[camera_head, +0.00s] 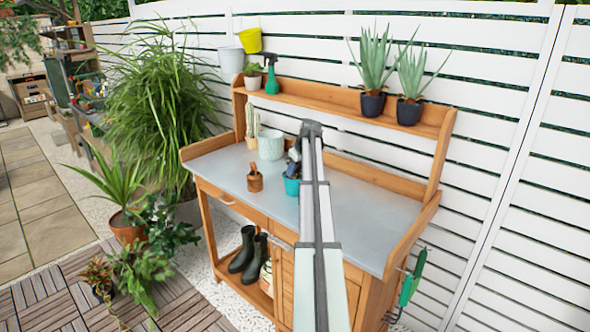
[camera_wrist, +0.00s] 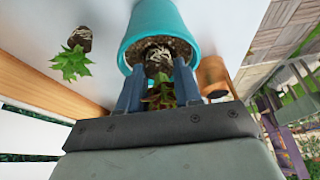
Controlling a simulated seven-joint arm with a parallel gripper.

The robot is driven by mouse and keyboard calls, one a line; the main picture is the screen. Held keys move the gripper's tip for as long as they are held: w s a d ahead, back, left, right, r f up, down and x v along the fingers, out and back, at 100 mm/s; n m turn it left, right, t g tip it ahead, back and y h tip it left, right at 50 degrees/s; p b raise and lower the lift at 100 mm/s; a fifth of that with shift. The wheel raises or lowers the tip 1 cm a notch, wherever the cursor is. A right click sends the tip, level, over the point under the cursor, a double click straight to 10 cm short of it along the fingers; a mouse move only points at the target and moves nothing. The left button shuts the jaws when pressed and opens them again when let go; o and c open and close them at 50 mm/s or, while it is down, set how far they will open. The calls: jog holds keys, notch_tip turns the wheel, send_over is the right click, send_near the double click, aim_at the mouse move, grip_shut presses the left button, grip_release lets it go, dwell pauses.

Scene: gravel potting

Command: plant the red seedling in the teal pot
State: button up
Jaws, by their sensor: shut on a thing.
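The teal pot (camera_head: 291,187) stands on the grey bench top, and in the wrist view (camera_wrist: 155,18) its open mouth faces my gripper, with brown gravel-like fill inside. My gripper (camera_wrist: 158,75) is shut on a seedling (camera_wrist: 160,96) with reddish and green leaves. Its pale, root-streaked root ball (camera_wrist: 157,57) points into the pot's mouth; I cannot tell how deep it sits or whether it touches the fill. In the head view my arm hides most of the gripper and the seedling.
A green seedling (camera_wrist: 70,62) with a dark root ball lies on the bench beside the pot. A copper-brown can (camera_head: 255,180) stands left of the pot, close by. A pale patterned pot (camera_head: 270,146) and a cactus (camera_head: 252,122) stand behind. The bench's right side (camera_head: 372,205) is clear.

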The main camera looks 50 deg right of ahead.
jog(key=o, duration=1.1)
jog(key=shift+r, duration=2.2)
dwell(1.1)
jog(key=shift+r, duration=2.65)
